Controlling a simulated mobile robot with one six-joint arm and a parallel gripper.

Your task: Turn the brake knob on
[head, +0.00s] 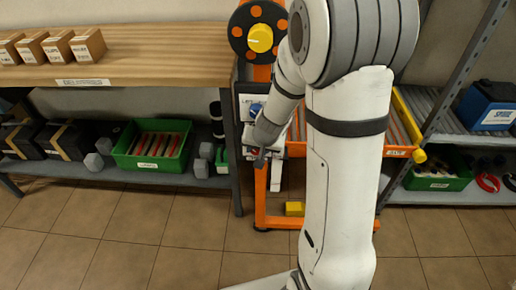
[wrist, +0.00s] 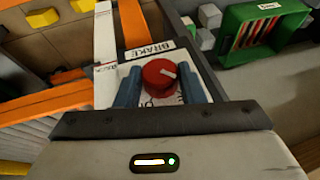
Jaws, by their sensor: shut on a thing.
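More lettering on the plate is partly hidden by the knob and fingers. My gripper (wrist: 159,70) has its two blue fingers on either side of the knob, shut on it. In the head view my gripper (head: 262,157) is at the control panel on the orange frame (head: 260,205), and my arm hides part of that panel.
A blue knob (head: 256,110) is higher on the panel, below a black wheel with orange dots and a yellow hub (head: 260,38). A wooden workbench (head: 150,55) stands close on the left, with a green bin (head: 152,163) below. A metal shelf (head: 470,142) stands right. Tiled floor in front is clear.

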